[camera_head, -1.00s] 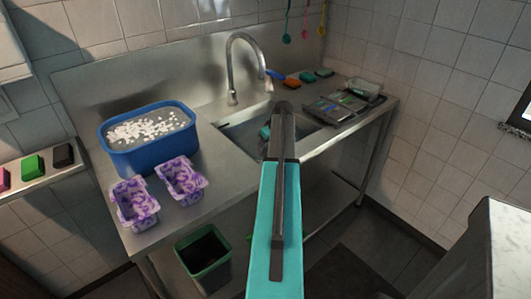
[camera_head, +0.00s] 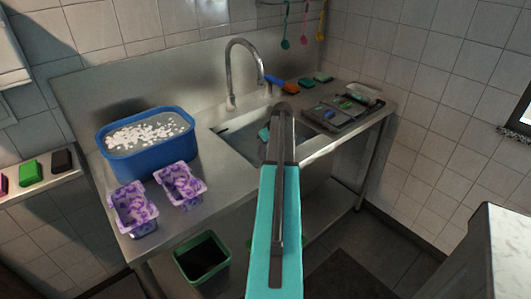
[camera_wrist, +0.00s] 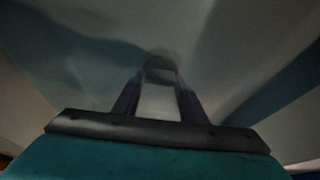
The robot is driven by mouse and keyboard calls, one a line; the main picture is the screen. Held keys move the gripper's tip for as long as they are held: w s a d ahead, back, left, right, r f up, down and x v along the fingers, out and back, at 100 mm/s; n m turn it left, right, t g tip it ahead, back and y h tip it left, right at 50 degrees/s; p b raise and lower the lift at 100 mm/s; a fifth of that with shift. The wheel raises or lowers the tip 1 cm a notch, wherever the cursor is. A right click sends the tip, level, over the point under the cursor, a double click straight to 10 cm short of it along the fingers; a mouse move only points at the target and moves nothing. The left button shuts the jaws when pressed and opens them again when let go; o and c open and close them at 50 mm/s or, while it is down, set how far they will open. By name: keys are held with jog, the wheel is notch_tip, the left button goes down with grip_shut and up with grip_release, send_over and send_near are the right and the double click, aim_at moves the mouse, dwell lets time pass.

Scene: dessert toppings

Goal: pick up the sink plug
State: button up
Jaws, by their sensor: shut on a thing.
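The sink (camera_head: 240,126) is set into the steel counter, and my arm crosses in front of it. In the wrist view my gripper (camera_wrist: 160,80) points down into the dim basin. Its two dark fingers close on a small round grey thing, which appears to be the sink plug (camera_wrist: 160,66). Shadow and blur hide its details, and I cannot tell whether it is clear of the sink floor. In the head view my arm hides the fingertips and the plug. A small teal patch shows in the sink beside my arm; I cannot tell what it is.
The faucet (camera_head: 232,75) arches behind the sink. A blue tub (camera_head: 150,164) with white bits and two purple-patterned containers (camera_head: 134,212) (camera_head: 182,186) stand on the left. A green bin (camera_head: 203,262) stands below.

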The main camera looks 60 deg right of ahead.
notch_tip(320, 180, up, 8)
jog(key=shift+r+b, duration=0.2)
jog(key=shift+b, duration=0.4)
dwell(0.4)
